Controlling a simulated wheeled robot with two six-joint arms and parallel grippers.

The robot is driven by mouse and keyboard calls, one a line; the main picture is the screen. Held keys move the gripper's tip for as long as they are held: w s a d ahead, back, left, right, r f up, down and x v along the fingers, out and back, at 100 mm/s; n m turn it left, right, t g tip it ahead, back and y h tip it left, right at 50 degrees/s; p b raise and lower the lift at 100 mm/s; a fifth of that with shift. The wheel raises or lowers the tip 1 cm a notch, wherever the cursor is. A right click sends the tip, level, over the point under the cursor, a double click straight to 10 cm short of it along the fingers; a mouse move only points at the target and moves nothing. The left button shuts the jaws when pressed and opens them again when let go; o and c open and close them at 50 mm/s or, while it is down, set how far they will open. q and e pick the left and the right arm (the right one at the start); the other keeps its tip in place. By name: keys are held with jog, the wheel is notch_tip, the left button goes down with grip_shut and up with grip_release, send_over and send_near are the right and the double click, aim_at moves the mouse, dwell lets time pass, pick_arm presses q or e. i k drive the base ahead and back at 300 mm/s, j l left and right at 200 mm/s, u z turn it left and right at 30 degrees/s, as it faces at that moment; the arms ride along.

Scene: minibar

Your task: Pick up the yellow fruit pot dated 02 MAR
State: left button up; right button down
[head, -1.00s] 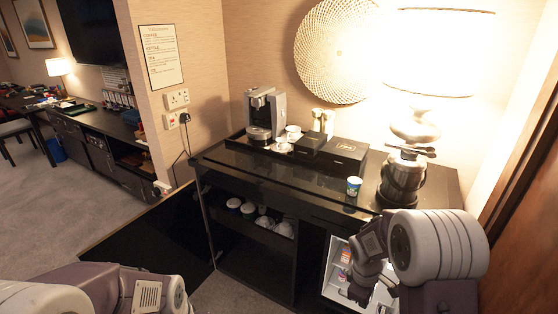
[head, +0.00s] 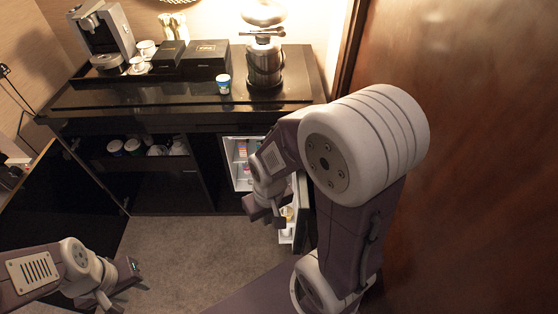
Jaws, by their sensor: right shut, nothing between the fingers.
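No pot that I can make out as the yellow fruit pot dated 02 MAR shows clearly. The minibar fridge (head: 241,165) below the counter is open, with small coloured items inside, partly hidden by my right arm. My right gripper (head: 264,212) is shut and empty in front of the fridge, beside its open door (head: 301,205). My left gripper (head: 120,288) is low at the left, over the floor, apart from everything; its fingers are unclear.
The counter (head: 150,96) holds a coffee machine (head: 103,38), cups (head: 140,62), black boxes (head: 205,57) and a metal urn (head: 264,64). An open shelf (head: 100,163) below has cups. A brown wooden door (head: 470,150) stands close on the right. Carpet (head: 190,250) in front is clear.

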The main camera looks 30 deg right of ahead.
aim_at(287, 212)
jog(key=k+z, duration=0.15)
jog(key=k, duration=0.75)
jog(key=k+l+z, duration=0.15)
jog(key=k, duration=0.7)
jog(key=k+l, duration=0.2)
jog(key=l, duration=0.15)
jog(key=k+l+z, duration=0.15)
jog(key=l, duration=0.2)
jog(key=k+l, duration=0.25)
jog(key=l, duration=0.15)
jog(key=j+z, duration=0.15)
jog(key=j, duration=0.2)
jog(key=i+j+z, duration=0.1)
jog(key=j, duration=0.4)
jog(key=i+j+z, duration=0.15)
jog(key=j, duration=0.35)
jog(key=i+j+z, duration=0.1)
jog(key=j, duration=0.4)
jog(key=i+j+z, duration=0.1)
jog(key=j, duration=0.4)
jog(key=i+j+z, duration=0.45)
jog(key=i+j, duration=0.75)
jog(key=i+j+z, duration=0.45)
jog(key=j, duration=0.15)
jog(key=j+z, duration=0.2)
jog(key=j, duration=0.1)
